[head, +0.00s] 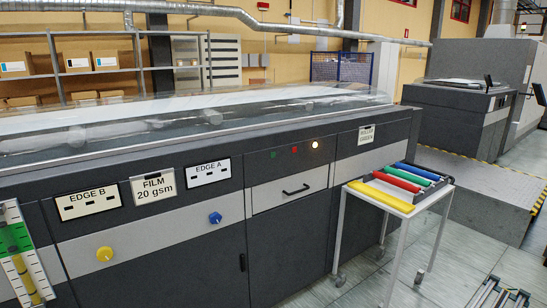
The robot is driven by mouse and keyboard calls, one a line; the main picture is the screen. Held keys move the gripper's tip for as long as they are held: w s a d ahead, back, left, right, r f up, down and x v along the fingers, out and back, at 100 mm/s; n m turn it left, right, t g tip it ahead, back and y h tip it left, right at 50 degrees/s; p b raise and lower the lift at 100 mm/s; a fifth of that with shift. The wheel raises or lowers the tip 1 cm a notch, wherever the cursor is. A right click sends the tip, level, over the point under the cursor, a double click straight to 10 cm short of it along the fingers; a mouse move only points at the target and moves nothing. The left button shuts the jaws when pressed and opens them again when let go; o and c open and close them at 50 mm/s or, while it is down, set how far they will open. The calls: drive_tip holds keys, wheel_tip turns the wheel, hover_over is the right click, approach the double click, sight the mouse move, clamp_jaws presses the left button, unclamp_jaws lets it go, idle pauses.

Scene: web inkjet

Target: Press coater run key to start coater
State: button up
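The coater (205,245) is a long dark grey cabinet with a clear cover (240,105) on top. On its front upper band, right of the middle, are a small green key (274,155), a small red key (295,150) and a bright whitish lit round light or key (315,145). No lettering can be read beside them, so I cannot tell from a label which is the run key. They sit above a drawer-like panel with a black handle (296,190). My gripper is not in view.
A white cart (402,207) with red, green, blue and yellow bars stands before the coater's right part. Yellow (104,254) and blue (215,218) knobs stick out of the front, below labels. A grey platform (470,185) lies to the right. Some floor shows between coater and cart.

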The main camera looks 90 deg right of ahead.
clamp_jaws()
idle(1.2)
